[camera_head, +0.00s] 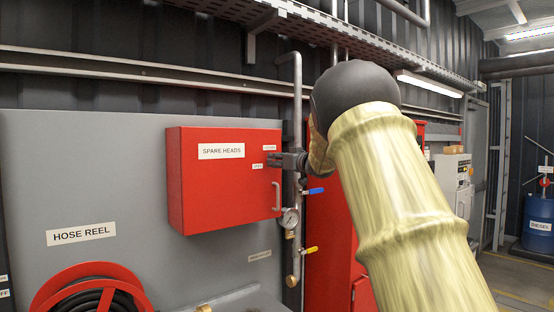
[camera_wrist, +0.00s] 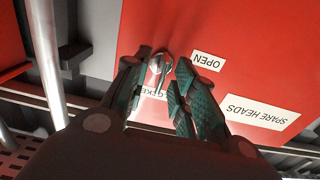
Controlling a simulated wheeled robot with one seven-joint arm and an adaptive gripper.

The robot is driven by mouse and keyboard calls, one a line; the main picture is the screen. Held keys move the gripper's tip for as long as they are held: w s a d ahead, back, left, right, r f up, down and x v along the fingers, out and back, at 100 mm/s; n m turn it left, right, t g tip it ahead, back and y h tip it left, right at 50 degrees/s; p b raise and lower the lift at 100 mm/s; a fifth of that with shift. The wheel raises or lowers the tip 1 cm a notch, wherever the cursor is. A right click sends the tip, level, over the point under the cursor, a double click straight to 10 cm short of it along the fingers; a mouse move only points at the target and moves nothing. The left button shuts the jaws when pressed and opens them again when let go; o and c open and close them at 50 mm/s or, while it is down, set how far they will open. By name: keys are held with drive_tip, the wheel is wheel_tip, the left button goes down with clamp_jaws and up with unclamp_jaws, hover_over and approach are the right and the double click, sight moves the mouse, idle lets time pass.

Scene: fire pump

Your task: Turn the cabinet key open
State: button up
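The red cabinet (camera_head: 215,185) marked SPARE HEADS hangs on the grey wall panel; its front also fills much of the wrist view (camera_wrist: 240,40). The silver key in its round lock (camera_wrist: 158,66) shows on the cabinet front in the wrist view, beside the OPEN label (camera_wrist: 208,61), which appears upside down. My gripper (camera_head: 278,160) is at the right edge of the cabinet front. In the wrist view my gripper (camera_wrist: 156,84) is open, with one finger on each side of the key and gaps visible. Whether either finger touches the key I cannot tell. In the head view the gripper hides the key.
A cabinet handle (camera_head: 277,197) is just below my gripper. A vertical pipe (camera_head: 297,110) with a gauge (camera_head: 290,218), a blue-handled valve (camera_head: 313,191) and a yellow-handled valve (camera_head: 309,250) stands close to the right. A hose reel (camera_head: 88,290) is lower left.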

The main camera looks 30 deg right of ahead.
drive_tip(key=shift+w, duration=0.15)
clamp_jaws()
drive_tip(key=shift+n, duration=0.4)
drive_tip(key=n+b, duration=0.1)
drive_tip(key=n, duration=0.2)
drive_tip(key=shift+a, duration=0.1)
drive_tip(key=n+b, duration=0.2)
drive_tip(key=n, duration=0.2)
drive_tip(key=shift+f, duration=0.1)
drive_tip(key=shift+a+f+n+b, duration=0.1)
drive_tip(key=shift+n+b, duration=1.6)
drive_tip(key=shift+n, duration=0.85)
drive_tip(key=shift+f+n+b, duration=0.1)
drive_tip(key=shift+n+b, duration=1.55)
drive_tip(key=shift+n, duration=0.9)
drive_tip(key=shift+r, duration=0.1)
